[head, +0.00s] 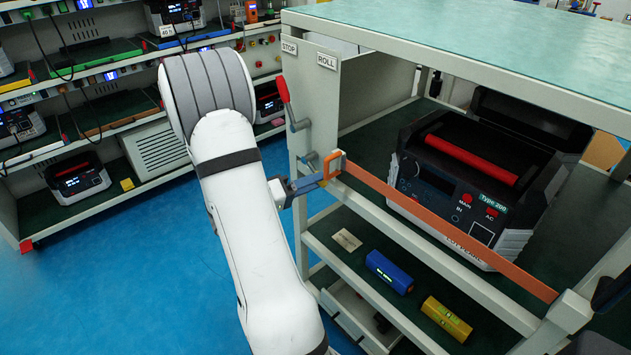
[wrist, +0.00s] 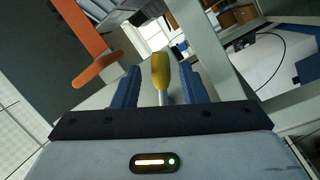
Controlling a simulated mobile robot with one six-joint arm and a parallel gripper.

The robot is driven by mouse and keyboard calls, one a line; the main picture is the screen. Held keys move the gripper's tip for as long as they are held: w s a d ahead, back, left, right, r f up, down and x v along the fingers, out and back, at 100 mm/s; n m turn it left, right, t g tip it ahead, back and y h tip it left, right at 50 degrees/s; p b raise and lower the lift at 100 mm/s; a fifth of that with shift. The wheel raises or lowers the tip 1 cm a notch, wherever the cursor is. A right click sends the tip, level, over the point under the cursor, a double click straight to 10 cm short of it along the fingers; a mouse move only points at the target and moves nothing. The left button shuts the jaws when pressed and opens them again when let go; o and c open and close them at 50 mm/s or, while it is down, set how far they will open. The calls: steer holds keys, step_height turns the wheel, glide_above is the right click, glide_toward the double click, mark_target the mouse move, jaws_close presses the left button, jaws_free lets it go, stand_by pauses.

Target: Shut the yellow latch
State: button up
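The yellow latch (wrist: 160,72) shows in the wrist view as an upright yellow handle on a thin metal shaft. It stands between the two blue fingers of my gripper (wrist: 159,80), with a gap on each side. My gripper is open and does not visibly touch it. In the head view my gripper (head: 312,182) is at the left front post of the cart, by the end of an orange bar (head: 440,222). I cannot make out the yellow latch in the head view. The orange bar also shows in the wrist view (wrist: 88,35), left of the fingers.
A red-handled lever (head: 284,90) sits on the cart post above my gripper. Behind the orange bar is a black instrument case (head: 430,190). A blue block (head: 389,271) and a yellow block (head: 446,318) lie on the lower shelf. Blue floor is free at left.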

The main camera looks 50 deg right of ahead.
steer(key=v, duration=0.7)
stand_by(0.4)
steer(key=s+a+r+n+t+y+p, duration=0.1)
steer(key=s+a+r+n+y+p, duration=0.1)
steer(key=s+a+r+y+p, duration=0.25)
steer(key=s+a+r+n+t+y+p, duration=0.1)
steer(key=s+a+r+n+y+p, duration=0.1)
steer(key=a+r+y, duration=0.4)
steer(key=a+r+n+t+y+p, duration=0.3)
steer(key=a+t, duration=0.1)
steer(key=a, duration=0.4)
steer(key=a+r+n+t+y+p, duration=0.3)
steer(key=a+r+n+t+y, duration=0.1)
steer(key=a, duration=0.5)
steer(key=shift+w+a, duration=0.2)
steer(key=shift+w, duration=0.1)
